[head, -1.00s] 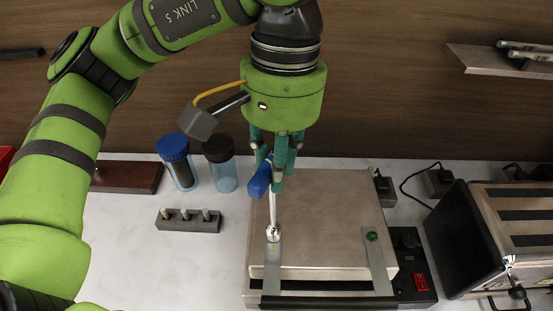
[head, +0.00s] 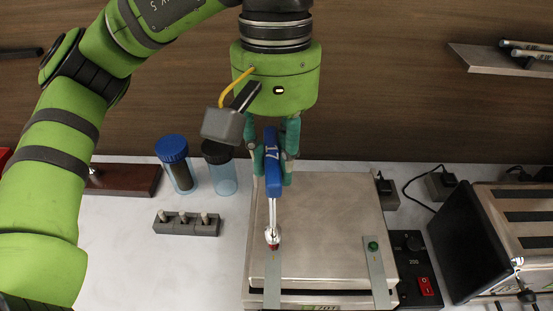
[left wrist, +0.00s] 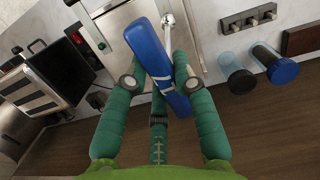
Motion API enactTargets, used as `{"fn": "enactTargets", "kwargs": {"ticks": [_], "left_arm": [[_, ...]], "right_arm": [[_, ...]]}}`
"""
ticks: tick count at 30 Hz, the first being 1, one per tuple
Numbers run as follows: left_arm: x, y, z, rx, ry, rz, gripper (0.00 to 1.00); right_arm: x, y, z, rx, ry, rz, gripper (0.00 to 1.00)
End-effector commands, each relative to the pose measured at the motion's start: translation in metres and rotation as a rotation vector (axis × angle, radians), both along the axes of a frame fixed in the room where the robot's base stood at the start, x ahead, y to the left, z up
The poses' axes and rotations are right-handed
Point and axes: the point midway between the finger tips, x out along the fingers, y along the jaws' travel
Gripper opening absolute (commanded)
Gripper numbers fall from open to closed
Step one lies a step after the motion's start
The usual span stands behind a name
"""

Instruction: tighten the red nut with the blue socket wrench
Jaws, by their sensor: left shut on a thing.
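My left gripper (head: 272,180) is shut on the blue handle of the socket wrench (head: 272,163), which is marked 17. In the left wrist view the blue handle (left wrist: 150,58) lies between my green fingers (left wrist: 158,85). The wrench's silver shaft points down to its socket head, which sits at the red nut (head: 274,247). Only a little red shows below the socket; I cannot tell how far it is seated. The nut is on the left metal strip (head: 272,283) of the steel-topped appliance (head: 325,220). A green nut (head: 373,246) is on the right strip (head: 377,278).
A control box (head: 412,262) with a red switch adjoins the appliance. A toaster-like machine (head: 500,235) stands at the right. A grey block with pegs (head: 187,223), a blue-lidded jar (head: 175,150) and a dark-lidded jar (head: 222,172) stand left. The counter's front left is clear.

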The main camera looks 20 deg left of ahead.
Motion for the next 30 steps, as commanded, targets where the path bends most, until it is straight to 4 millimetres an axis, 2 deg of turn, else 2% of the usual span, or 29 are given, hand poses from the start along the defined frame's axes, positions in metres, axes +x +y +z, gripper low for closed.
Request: {"fn": "enactTargets", "kwargs": {"ticks": [13, 17, 26, 30], "left_arm": [[0.003, 0.001, -0.001, -0.002, -0.003, 0.467, 0.0], [0.003, 0.001, 0.0, -0.001, -0.002, 0.527, 0.0], [0.003, 0.001, 0.0, -0.001, -0.002, 0.54, 0.0], [0.003, 0.002, -0.001, -0.002, -0.003, 0.645, 0.0]], "right_arm": [[0.0, 0.0, -0.023, 0.0, 0.0, 0.0, 0.4], [0.0, 0.0, -0.024, 0.0, 0.0, 0.0, 0.4], [0.0, 0.0, -0.024, 0.0, 0.0, 0.0, 0.4], [0.0, 0.0, -0.031, 0.0, 0.0, 0.0, 0.4]]}}
